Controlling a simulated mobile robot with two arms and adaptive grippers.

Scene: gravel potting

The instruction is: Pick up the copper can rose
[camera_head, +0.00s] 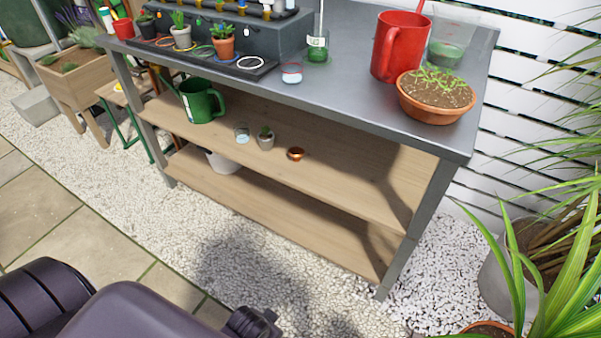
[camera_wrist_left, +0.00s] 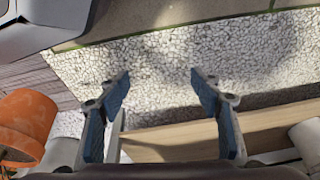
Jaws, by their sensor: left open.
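A small round copper piece, which looks like the copper can rose (camera_head: 296,154), lies on the upper wooden shelf under the bench top, right of a small grey pot. It is too small to make out its holes, and I cannot pick it out in the left wrist view. My left gripper (camera_wrist_left: 160,78) is open and empty in the left wrist view, with white gravel showing between its blue-padded fingers. A wooden board edge lies behind the fingers. My right gripper is not in view.
On the upper shelf (camera_head: 340,178) stand a green can (camera_head: 203,101), a glass (camera_head: 242,133) and a grey pot (camera_head: 266,139). The bench top (camera_head: 350,95) hangs above. A red jug (camera_head: 397,48) and a terracotta bowl (camera_head: 436,97) stand on it. Gravel in front is clear.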

